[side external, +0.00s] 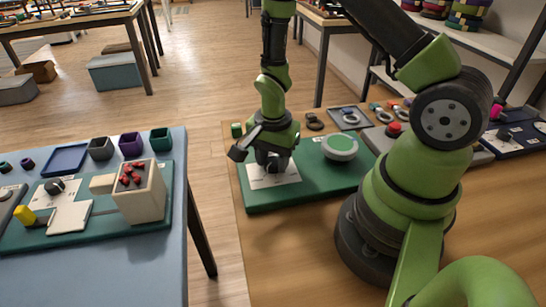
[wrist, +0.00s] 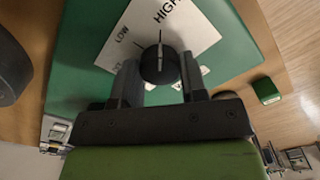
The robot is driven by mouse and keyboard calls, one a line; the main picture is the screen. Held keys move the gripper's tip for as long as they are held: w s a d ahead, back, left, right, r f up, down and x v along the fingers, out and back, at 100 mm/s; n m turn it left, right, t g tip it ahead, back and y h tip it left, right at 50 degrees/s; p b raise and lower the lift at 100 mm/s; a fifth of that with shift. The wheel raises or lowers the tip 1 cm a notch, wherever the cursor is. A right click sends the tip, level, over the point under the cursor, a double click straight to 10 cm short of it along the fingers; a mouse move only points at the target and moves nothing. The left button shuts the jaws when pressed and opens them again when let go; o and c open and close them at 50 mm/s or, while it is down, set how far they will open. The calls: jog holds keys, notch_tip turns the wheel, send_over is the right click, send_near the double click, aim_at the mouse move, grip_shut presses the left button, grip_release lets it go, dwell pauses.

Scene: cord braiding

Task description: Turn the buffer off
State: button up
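In the wrist view, a black dial knob (wrist: 160,65) with a pale pointer line stands on the card (wrist: 205,28). The card reads LOW and HIGH; the pointer faces up the picture, between these words. Lettering below is partly hidden. My gripper (wrist: 160,74) has one finger on each side of the knob, very close to it. I cannot tell whether the fingers press on it. In the side view my gripper (side external: 272,160) is low over the card.
A small green block (side external: 237,130) stands at the base's back left corner, and it also shows in the wrist view (wrist: 265,91). Trays with rings (side external: 349,117) and a red button (side external: 394,129) sit behind and right. A separate blue table (side external: 150,270) stands left across a gap.

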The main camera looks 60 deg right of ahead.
jog(key=shift+n, duration=0.4)
jog(key=n, duration=0.4)
jog(key=shift+n, duration=0.3)
jog(key=n, duration=0.4)
jog(key=shift+n, duration=0.3)
jog(key=n, duration=0.5)
jog(key=shift+n, duration=2.5)
jog(key=o, duration=0.9)
jog(key=shift+r, duration=0.15)
